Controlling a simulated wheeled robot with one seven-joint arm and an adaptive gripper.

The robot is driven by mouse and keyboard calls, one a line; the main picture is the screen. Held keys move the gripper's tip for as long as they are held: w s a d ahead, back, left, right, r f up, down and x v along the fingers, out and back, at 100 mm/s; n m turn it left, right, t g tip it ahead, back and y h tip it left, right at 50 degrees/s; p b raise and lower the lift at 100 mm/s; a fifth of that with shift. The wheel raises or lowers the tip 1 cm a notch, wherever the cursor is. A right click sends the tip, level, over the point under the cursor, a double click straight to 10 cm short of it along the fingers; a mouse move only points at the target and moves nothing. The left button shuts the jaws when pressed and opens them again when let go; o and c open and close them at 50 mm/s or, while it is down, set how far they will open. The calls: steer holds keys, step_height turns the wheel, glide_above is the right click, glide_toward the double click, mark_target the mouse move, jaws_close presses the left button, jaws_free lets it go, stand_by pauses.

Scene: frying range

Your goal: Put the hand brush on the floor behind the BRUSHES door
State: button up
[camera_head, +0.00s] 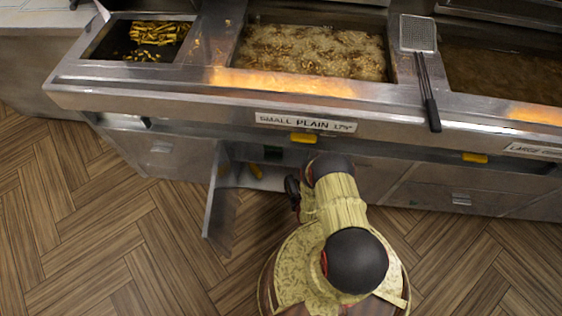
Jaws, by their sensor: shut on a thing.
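My gripper (292,187) shows as a small dark shape at the left of my arm, in front of the fryer cabinets. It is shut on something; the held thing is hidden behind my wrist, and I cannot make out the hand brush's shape. A cabinet door (221,205) stands swung open to the left of my gripper, over the floor. Its front face is turned away, so no BRUSHES lettering is readable.
Above is the fryer counter with a label reading SMALL PLAIN (305,122), bubbling oil vats and a skimmer (428,85) whose handle overhangs the front edge. Yellow handles (303,138) sit below the counter edge. The wooden floor (110,240) is clear at left.

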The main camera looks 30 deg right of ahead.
mark_target(291, 181)
steer(key=w+d+b, duration=0.1)
steer(key=w, duration=0.3)
steer(key=w+b, duration=0.1)
steer(key=w, duration=0.3)
steer(key=w+d+b, duration=0.1)
steer(key=w, duration=0.4)
steer(key=shift+w+d+b, duration=0.1)
steer(key=shift+d+b, duration=0.2)
steer(key=shift+d, duration=0.05)
steer(key=f+b, duration=0.1)
steer(key=f, duration=0.1)
steer(key=f+b, duration=0.1)
steer(key=shift+w+f, duration=0.35)
steer(key=shift+r, duration=0.1)
steer(key=o, duration=1.2)
steer(key=shift+o, duration=0.2)
steer(key=p+v, duration=0.4)
steer(key=v, duration=0.8)
steer(key=shift+d, duration=0.1)
